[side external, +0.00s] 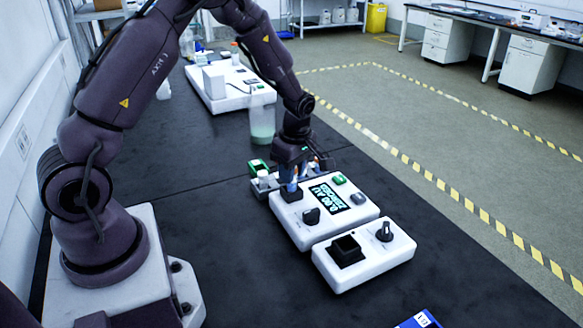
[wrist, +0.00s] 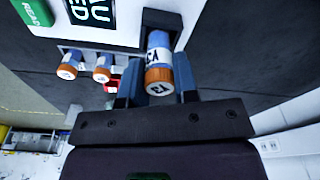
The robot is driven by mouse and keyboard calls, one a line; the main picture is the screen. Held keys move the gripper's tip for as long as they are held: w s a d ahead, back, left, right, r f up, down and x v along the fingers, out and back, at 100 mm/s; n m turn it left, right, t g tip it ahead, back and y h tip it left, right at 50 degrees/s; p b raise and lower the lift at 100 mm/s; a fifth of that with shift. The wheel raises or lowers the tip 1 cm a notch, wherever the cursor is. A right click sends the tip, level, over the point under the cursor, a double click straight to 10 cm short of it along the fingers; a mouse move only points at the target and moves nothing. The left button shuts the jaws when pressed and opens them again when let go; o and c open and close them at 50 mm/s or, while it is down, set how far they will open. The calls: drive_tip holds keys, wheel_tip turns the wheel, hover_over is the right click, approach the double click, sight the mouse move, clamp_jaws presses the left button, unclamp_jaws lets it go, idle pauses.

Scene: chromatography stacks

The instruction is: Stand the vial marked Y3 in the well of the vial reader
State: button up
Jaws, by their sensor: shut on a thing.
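The vial marked Y3 (wrist: 159,60) has an orange cap and a blue body with a white label. My gripper (wrist: 160,78) is shut on it, one finger on each side. In the wrist view its lower end points into the dark square well (wrist: 157,19) of the white vial reader (wrist: 125,22). In the side view the vial (side external: 292,187) is upright at the reader's black well (side external: 291,196), below my gripper (side external: 294,172). I cannot tell whether its base rests on the well floor. The reader (side external: 330,219) has a display, a black knob and buttons.
A rack (wrist: 87,49) next to the reader holds two orange-capped vials (wrist: 70,64). A white box with a black square socket and knob (side external: 365,262) sits in front of the reader. A translucent container (side external: 262,118) stands behind. The dark bench at left is clear.

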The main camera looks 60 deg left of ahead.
drive_tip(key=shift+f, duration=0.85)
drive_tip(key=o, duration=1.1)
drive_tip(key=shift+c, duration=0.2)
drive_tip(key=shift+r, duration=4)
drive_tip(key=shift+m, duration=0.3)
